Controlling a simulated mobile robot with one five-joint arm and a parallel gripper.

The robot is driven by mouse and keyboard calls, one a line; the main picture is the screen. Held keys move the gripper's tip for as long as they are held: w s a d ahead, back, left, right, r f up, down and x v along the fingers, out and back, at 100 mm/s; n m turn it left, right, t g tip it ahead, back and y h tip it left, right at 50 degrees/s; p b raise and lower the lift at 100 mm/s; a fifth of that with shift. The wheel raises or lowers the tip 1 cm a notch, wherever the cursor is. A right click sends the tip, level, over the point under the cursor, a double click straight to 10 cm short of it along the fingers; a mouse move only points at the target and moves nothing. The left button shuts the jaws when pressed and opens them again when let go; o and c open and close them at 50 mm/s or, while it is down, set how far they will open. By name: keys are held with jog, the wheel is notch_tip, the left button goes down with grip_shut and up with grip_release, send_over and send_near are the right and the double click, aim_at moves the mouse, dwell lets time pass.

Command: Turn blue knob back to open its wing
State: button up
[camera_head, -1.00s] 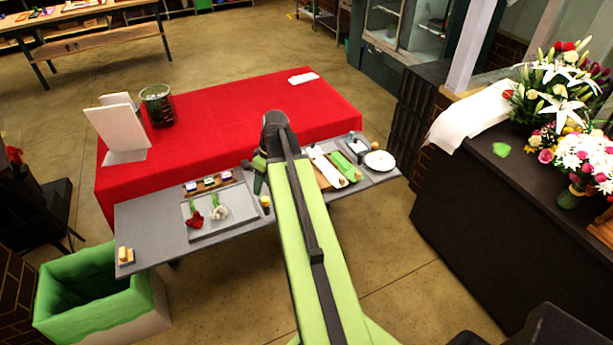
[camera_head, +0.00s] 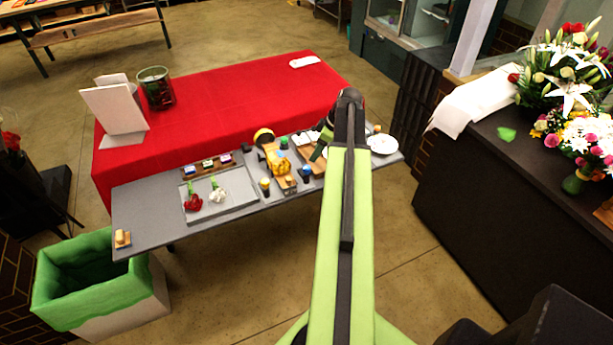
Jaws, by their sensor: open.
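A small dark post with a blue top (camera_head: 306,172), which looks like the blue knob, stands at the front edge of the grey table. A similar post with a yellow top (camera_head: 265,184) stands to its left. Behind and between them is a yellow fixture (camera_head: 279,164) on a wooden base; a small blue spot also shows on it. Which part is the blue knob's wing, and how it stands, is too small to tell. My gripper (camera_head: 318,152) is open, above the table to the right of the fixture, partly hidden by my arm. No contact with the knob is visible.
A grey tray (camera_head: 240,205) with a red and a white flower lies to the left. A white plate (camera_head: 382,144) is at the right end. A red-covered table (camera_head: 220,100) stands behind, and a green-lined bin (camera_head: 75,312) is at the lower left.

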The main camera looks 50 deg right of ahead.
aim_at(307, 167)
jog(key=b+x, duration=0.6)
jog(key=x, duration=0.3)
jog(key=shift+f+b, duration=0.1)
jog(key=shift+b, duration=0.3)
jog(key=shift+c, duration=0.3)
